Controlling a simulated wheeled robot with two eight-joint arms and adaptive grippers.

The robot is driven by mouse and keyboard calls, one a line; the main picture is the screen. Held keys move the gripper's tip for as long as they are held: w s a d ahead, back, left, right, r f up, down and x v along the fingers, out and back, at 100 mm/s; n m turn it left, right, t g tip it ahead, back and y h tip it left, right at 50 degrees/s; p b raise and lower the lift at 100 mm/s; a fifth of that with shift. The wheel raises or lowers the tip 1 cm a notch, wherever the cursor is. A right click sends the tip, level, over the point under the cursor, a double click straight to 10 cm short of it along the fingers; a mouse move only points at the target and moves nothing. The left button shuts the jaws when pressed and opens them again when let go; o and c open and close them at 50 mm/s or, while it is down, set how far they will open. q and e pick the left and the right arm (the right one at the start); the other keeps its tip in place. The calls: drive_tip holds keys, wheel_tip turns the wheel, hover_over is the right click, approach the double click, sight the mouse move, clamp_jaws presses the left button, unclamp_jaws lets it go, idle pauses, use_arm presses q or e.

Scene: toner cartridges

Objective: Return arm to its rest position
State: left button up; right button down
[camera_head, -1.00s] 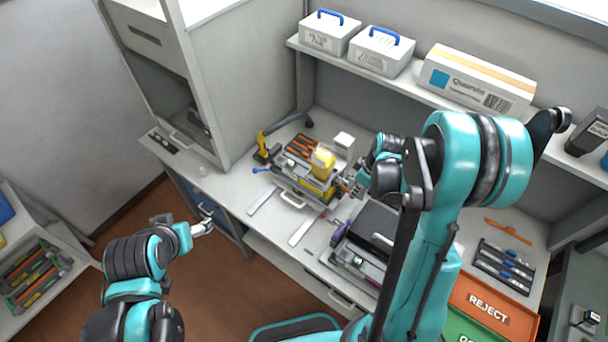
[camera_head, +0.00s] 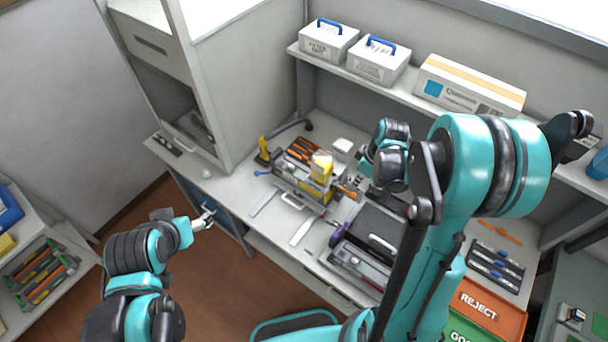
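My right arm rises from the bottom right, and its gripper (camera_head: 366,168) is over the back of the bench, right of a grey tool tray (camera_head: 292,200). Its fingers are small and partly hidden by the wrist, so I cannot tell whether they are open or shut. My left arm comes in at the lower left. Its gripper (camera_head: 205,219) is in front of the bench's blue drawer front, clear of the bench top. The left fingers are too small to read.
The tool tray holds orange-handled tools and a yellow container (camera_head: 321,167). A black-lidded machine (camera_head: 372,234) stands right of it. A red REJECT tray (camera_head: 484,308) lies at the lower right. White boxes (camera_head: 328,41) with blue handles stand on the shelf (camera_head: 420,97) above the bench.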

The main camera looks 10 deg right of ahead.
drive_tip(key=shift+f, duration=0.1)
idle(0.4)
drive_tip(key=s+a+f+m+t+h+b, duration=0.1)
drive_tip(key=s+a+f+m+t+b, duration=0.4)
drive_tip(key=b, duration=2.2)
drive_tip(key=s+a+f+m, duration=0.3)
drive_tip(key=s+a+f, duration=0.2)
drive_tip(key=s, duration=0.1)
drive_tip(key=shift+a+f+t, duration=0.25)
drive_tip(key=shift+f+t, duration=0.05)
drive_tip(key=shift+f, duration=0.05)
